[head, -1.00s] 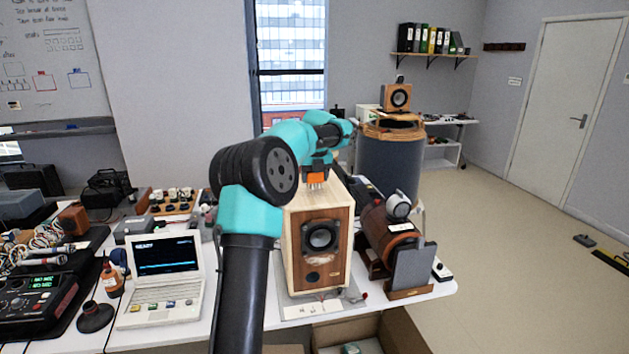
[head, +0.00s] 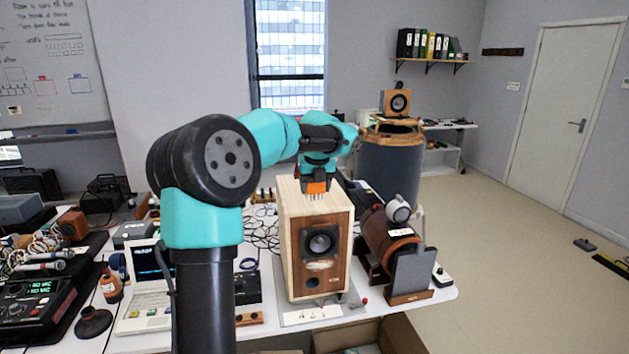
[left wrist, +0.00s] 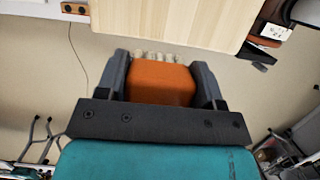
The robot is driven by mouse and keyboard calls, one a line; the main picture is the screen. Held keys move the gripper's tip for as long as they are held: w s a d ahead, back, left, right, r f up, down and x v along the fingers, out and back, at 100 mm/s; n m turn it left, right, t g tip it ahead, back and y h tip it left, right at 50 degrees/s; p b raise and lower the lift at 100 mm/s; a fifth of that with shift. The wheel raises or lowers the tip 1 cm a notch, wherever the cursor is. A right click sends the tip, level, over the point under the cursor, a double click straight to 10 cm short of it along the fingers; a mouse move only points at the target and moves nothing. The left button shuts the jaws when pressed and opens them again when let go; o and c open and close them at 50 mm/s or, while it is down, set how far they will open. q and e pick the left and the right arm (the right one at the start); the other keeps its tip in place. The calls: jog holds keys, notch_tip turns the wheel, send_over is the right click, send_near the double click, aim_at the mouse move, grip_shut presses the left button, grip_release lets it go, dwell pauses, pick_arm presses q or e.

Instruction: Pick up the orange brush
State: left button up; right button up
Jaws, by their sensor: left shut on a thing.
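The orange brush (head: 315,187) has pale bristles pointing down. My left gripper (head: 317,180) is shut on it, with its dark fingers on both sides of the orange body. The brush appears just over the top of the wooden speaker (head: 337,268); I cannot tell whether the bristles touch the wood. In the left wrist view the brush (left wrist: 160,84) sits between the fingers (left wrist: 162,80), with the bristle tips near the edge of a pale wooden top (left wrist: 170,22). My right gripper is not in view.
A brown cylindrical device (head: 386,238) stands right of the speaker. A laptop-like instrument (head: 150,300) stands at left, partly hidden by my left arm. Cables (head: 262,232) lie behind the speaker. An open cardboard box (head: 400,335) is below the table's front edge.

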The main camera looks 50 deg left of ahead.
aim_at(316, 193)
pick_arm(q)
jog(key=s+d, duration=0.2)
jog(key=d, duration=0.1)
jog(key=s+d, duration=0.1)
jog(key=s, duration=0.1)
jog(key=shift+d+r, duration=0.25)
jog(key=shift+d, duration=0.1)
dwell(0.3)
jog(key=w+d+f+n+g, duration=0.1)
jog(key=w+d+f+n, duration=0.35)
jog(key=f, duration=0.35)
jog(key=w+d+f+n+g, duration=0.1)
jog(key=w+d+f+n, duration=0.2)
jog(key=w+d+f, duration=0.4)
jog(key=w+d+f+n+g, duration=0.1)
jog(key=w+d+f+n, duration=0.25)
jog(key=f, duration=0.65)
jog(key=s+d+f+n+g+h, duration=0.1)
jog(key=d+f+n, duration=0.5)
jog(key=d+f, duration=0.3)
jog(key=s+d+f+n+h, duration=0.1)
jog(key=d+f+n, duration=0.6)
jog(key=f, duration=1)
jog(key=d, duration=0.3)
jog(key=shift+s+g+h, duration=0.2)
jog(key=shift+g+h, duration=0.1)
jog(key=shift+g, duration=0.1)
jog(key=shift+a, duration=0.1)
